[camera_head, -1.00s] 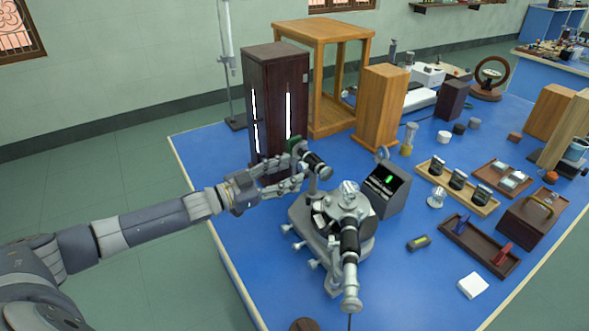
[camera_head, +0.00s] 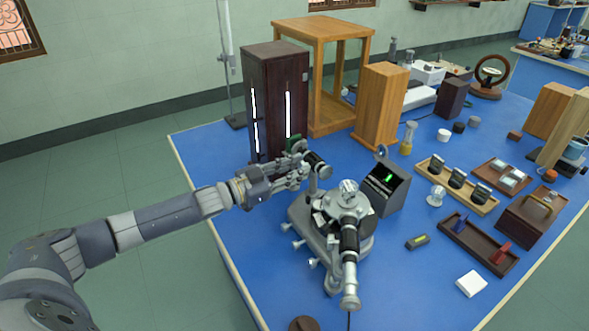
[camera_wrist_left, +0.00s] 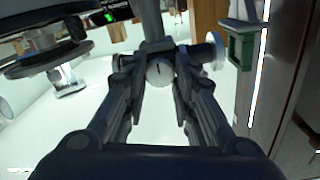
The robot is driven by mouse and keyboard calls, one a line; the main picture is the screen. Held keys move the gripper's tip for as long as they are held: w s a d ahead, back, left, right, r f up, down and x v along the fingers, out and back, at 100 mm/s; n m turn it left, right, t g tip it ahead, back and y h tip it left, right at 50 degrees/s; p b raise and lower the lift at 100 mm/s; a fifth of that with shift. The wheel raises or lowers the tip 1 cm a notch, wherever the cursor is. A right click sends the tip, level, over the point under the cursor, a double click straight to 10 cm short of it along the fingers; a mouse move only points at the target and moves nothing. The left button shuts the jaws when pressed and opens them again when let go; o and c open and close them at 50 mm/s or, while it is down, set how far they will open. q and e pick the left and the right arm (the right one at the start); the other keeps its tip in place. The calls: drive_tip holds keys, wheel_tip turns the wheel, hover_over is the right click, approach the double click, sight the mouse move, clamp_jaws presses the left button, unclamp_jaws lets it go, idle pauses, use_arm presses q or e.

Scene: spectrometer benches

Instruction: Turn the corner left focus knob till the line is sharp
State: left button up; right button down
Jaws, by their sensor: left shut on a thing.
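The spectrometer (camera_head: 332,222) stands near the left corner of the blue bench. One tube (camera_head: 318,165) points back toward the dark lamp housing, and the other, the telescope (camera_head: 350,262), points to the front. My left gripper (camera_head: 302,175) is at the back tube. In the left wrist view its fingers (camera_wrist_left: 160,75) are shut on a round pale knob (camera_wrist_left: 159,72) with a dark mark on its face. A small display (camera_head: 386,182) beside the spectrometer shows a green line on black; it is too small to judge its sharpness. My right gripper is not in view.
The dark lamp housing (camera_head: 275,100) with bright slits stands just behind my left gripper. A green piece (camera_wrist_left: 240,48) is close to the fingers. Wooden boxes (camera_head: 381,105) and trays (camera_head: 458,185) fill the back and right. Blue bench (camera_head: 235,215) is bare at left.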

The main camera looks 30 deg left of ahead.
use_arm(q)
drive_tip(key=shift+m, duration=0.3)
drive_tip(key=shift+f+m+b, duration=0.1)
drive_tip(key=shift+m+b, duration=1.5)
drive_tip(key=shift+m, duration=4.3)
drive_tip(key=o, duration=1.1)
drive_tip(key=shift+c, duration=0.2)
